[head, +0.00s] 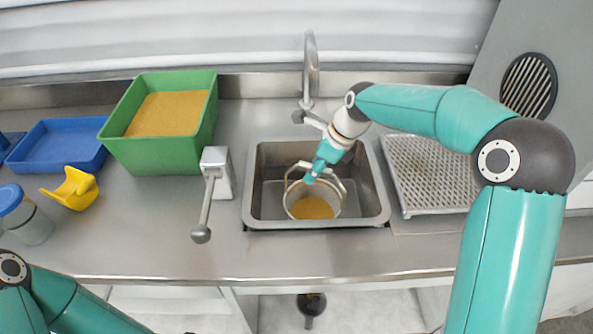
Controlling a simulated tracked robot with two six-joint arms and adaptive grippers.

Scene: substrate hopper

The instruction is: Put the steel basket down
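The steel basket (295,208), a small round container with orange-brown material inside, is in the sink (254,205). It looks roughly upright, and its handle arches above the rim. My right gripper (313,178) reaches down from the upper right and appears shut on the handle. The fingertips are small here and partly hidden by the gripper body. I cannot tell whether the basket's bottom touches the sink floor. My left arm shows at the lower left, but its gripper is out of view.
A faucet (311,70) stands behind the sink. A perforated draining tray (430,175) lies to its right. A lever on a metal block (218,172) is to its left. Further left are a green bin (160,155), blue tray (62,145), yellow scoop (75,188) and blue-lidded jar (28,222).

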